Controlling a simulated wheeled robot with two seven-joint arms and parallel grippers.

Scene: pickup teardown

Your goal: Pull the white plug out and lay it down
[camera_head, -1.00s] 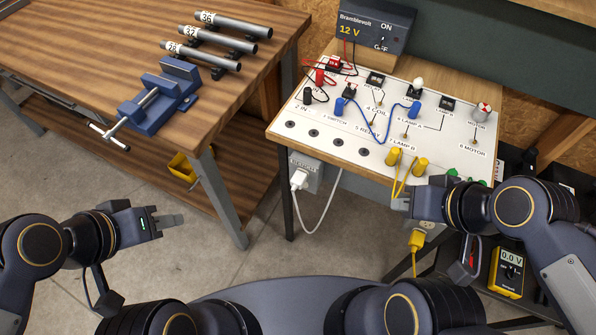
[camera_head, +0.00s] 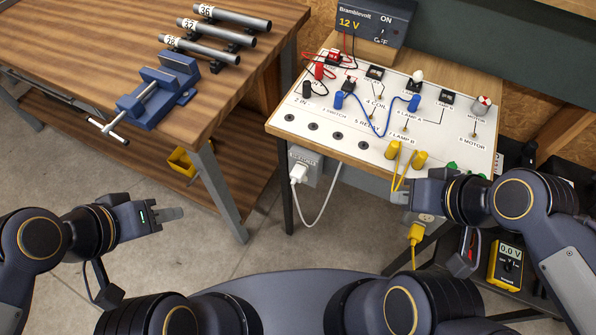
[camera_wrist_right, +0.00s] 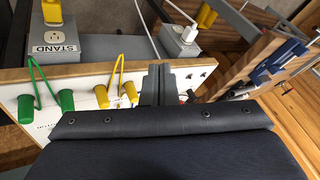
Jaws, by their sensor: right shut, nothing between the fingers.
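The white plug (camera_head: 298,172) sits in a grey outlet box under the left front of the panel bench, with its white cord hanging in a loop. In the right wrist view a white plug (camera_wrist_right: 190,35) shows on a grey box beyond the fingers. My right gripper (camera_head: 399,190) is in front of the panel's right front edge, to the right of the plug and apart from it. Its fingers (camera_wrist_right: 158,84) are shut and empty. My left gripper (camera_head: 170,214) is over the floor at left, apart from the plug; its finger gap is not clear.
A yellow plug (camera_head: 416,234) is in another outlet box, labelled STAND in the wrist view (camera_wrist_right: 55,40). Yellow leads (camera_head: 393,150) stick up from the panel (camera_head: 350,150) near my right gripper. A wooden bench (camera_head: 110,60) with a blue vise (camera_head: 160,95) stands left. Floor between benches is clear.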

